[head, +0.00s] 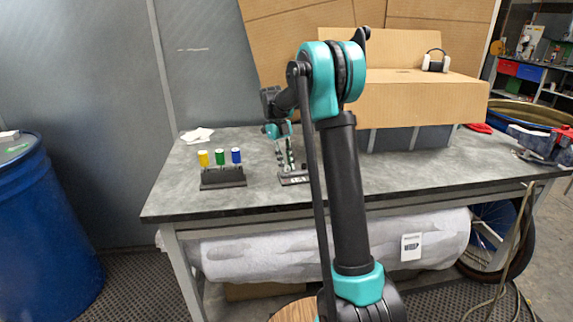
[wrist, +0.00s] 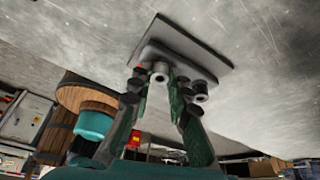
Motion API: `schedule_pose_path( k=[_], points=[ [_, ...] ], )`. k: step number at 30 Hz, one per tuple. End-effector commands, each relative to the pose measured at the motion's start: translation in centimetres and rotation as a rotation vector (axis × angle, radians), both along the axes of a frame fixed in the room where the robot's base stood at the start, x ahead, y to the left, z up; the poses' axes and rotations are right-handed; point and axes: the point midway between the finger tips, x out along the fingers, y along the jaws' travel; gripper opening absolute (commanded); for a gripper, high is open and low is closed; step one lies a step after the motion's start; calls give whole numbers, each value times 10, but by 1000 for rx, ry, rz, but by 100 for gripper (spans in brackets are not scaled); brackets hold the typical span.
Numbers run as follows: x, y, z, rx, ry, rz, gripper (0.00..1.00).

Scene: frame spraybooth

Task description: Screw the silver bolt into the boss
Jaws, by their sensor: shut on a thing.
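In the wrist view my gripper (wrist: 157,83) points at a dark plate (wrist: 205,52) on the grey table. A short silver cylinder with a dark round recess, which looks like the silver bolt (wrist: 160,72), is between the fingertips, which are shut on it. It stands close over the raised block on the plate; the boss beneath it is hidden, so I cannot tell how deep it sits. Another grey round piece with a hole (wrist: 200,92) shows beside the right finger. In the head view my gripper (head: 287,166) is low over the small fixture (head: 296,180).
A black rack (head: 223,180) with yellow, green and blue-topped pieces stands left of the fixture. A white cloth (head: 197,135) lies behind it. A cardboard box (head: 420,100) with headphones (head: 435,62) is at the back right. The table's front is clear.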

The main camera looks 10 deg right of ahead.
Motion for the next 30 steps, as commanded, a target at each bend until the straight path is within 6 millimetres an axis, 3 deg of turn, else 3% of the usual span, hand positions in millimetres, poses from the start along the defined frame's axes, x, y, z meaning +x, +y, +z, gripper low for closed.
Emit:
schedule_pose_path(
  k=[1, 2, 4, 14, 21, 30],
  points=[
    [0, 0, 0, 0, 0, 1, 0],
    [0, 0, 0, 0, 0, 1, 21],
    [0, 0, 0, 0, 0, 1, 28],
    [0, 1, 0, 1, -1, 42, 28],
    [-2, 3, 0, -1, 1, 323, 28],
    [-3, 3, 0, -1, -1, 523, 28]
  ],
)
